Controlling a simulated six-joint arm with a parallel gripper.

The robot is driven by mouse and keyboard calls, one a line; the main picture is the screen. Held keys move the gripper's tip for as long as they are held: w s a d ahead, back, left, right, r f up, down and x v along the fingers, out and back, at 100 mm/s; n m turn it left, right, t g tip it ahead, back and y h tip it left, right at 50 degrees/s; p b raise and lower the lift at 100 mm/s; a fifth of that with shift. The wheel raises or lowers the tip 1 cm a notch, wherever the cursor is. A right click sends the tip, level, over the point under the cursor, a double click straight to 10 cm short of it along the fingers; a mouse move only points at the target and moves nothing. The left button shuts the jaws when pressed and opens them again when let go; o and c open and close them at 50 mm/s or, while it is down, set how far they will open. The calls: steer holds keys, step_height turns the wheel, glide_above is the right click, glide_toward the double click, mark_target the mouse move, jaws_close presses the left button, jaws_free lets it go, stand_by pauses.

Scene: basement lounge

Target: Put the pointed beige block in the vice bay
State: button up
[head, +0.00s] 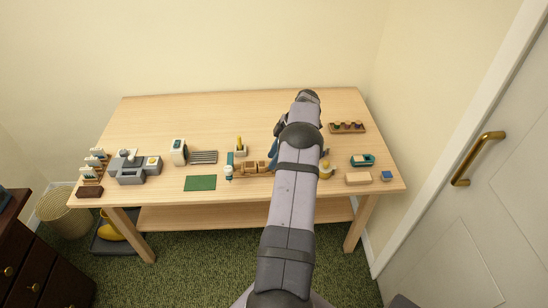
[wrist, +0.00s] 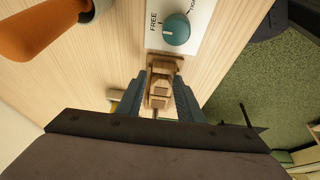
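My gripper shows in the wrist view (wrist: 161,92), its two blue-grey fingers apart. Small brown and tan wooden pieces (wrist: 161,68) show between and beyond the fingertips. I cannot tell whether the fingers touch any of them, or which piece is the pointed beige block. A white panel marked FREE with a teal knob (wrist: 176,29) lies just beyond these pieces. In the head view my arm hides most of the gripper. Wooden pieces (head: 254,168) stand left of my arm, beside a small teal and white fixture (head: 229,170). The vice bay cannot be made out clearly.
On the table (head: 160,118) are a green mat (head: 200,183), a grey machine (head: 131,170) and a slatted grille (head: 204,157) at left. A beige rectangular block (head: 358,179), a teal dispenser (head: 362,160) and a brown tray (head: 347,128) are at right. The back is clear.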

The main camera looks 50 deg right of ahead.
steer(key=shift+s+a+f, duration=0.35)
steer(key=shift+f, duration=0.3)
steer(key=shift+r+p, duration=0.4)
steer(key=shift+p, duration=0.1)
steer(key=w+b+v, duration=0.1)
steer(key=v, duration=1.1)
steer(key=shift+s+d+r, duration=0.15)
steer(key=shift+d+r, duration=0.15)
steer(key=shift+r, duration=0.15)
steer(key=w+a+r+m+g, duration=0.1)
steer(key=w+a+m, duration=0.15)
steer(key=a, duration=0.95)
steer(key=w+a+r+m+g, duration=0.15)
steer(key=w+a, duration=0.25)
steer(key=a, duration=0.8)
steer(key=s+a+f+m+h, duration=0.1)
steer(key=s+a+m, duration=0.1)
steer(key=s+a, duration=0.35)
steer(key=s+a+f+m+h, duration=0.1)
steer(key=s+a, duration=0.1)
steer(key=a, duration=0.7)
steer(key=s+a+f+m, duration=0.1)
steer(key=s+a, duration=0.2)
steer(key=s, duration=0.2)
steer(key=s+a+f+m+h, duration=0.1)
steer(key=s+a+f, duration=0.1)
steer(key=s, duration=0.4)
steer(key=shift+s+a+f+g, duration=0.25)
steer(key=shift+a+g, duration=0.2)
steer(key=shift+a, duration=0.4)
